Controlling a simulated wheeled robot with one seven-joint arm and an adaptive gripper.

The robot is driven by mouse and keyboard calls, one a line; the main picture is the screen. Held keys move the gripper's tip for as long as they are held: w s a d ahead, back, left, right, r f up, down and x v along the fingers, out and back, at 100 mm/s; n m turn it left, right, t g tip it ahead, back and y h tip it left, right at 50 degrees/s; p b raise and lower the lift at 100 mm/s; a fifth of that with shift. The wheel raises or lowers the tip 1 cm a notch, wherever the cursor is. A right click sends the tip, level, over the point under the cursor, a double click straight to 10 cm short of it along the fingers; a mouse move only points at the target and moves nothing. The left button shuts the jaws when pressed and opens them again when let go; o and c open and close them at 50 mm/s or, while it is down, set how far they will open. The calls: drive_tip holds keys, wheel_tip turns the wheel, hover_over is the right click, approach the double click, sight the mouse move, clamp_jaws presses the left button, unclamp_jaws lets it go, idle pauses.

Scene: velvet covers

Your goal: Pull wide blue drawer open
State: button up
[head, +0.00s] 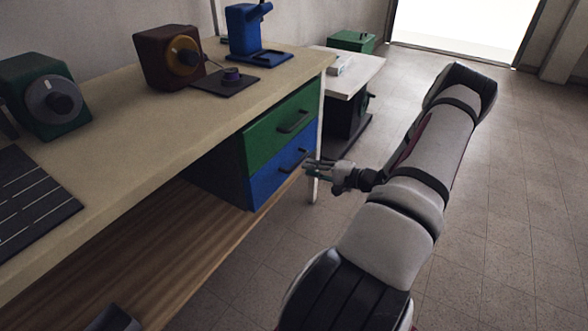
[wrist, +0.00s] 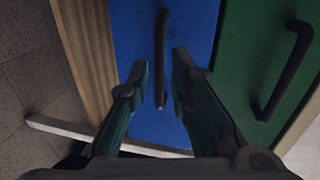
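The wide blue drawer (head: 275,178) is the lower of two drawers under the workbench, and it looks closed. Its dark bar handle shows in the wrist view (wrist: 161,58) against the blue front (wrist: 135,30). My gripper (head: 312,167) is in front of the blue drawer at its right side in the head view. In the wrist view the fingers (wrist: 160,72) are open, one on each side of the handle's lower part, with gaps between. I cannot tell whether the fingertips reach as deep as the handle.
A green drawer (head: 270,138) with its own handle (head: 293,122) sits directly above the blue one. The wooden lower shelf (head: 140,245) lies left of the drawers. A white side table (head: 355,72) stands beyond the bench. Open floor (head: 500,230) lies to the right.

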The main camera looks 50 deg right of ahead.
sight(295, 164)
drive_tip(key=b+x, duration=0.1)
drive_tip(key=x, duration=0.6)
drive_tip(key=shift+a+b, duration=0.1)
drive_tip(key=shift+b, duration=0.2)
drive_tip(key=shift+c, duration=0.6)
clamp_jaws()
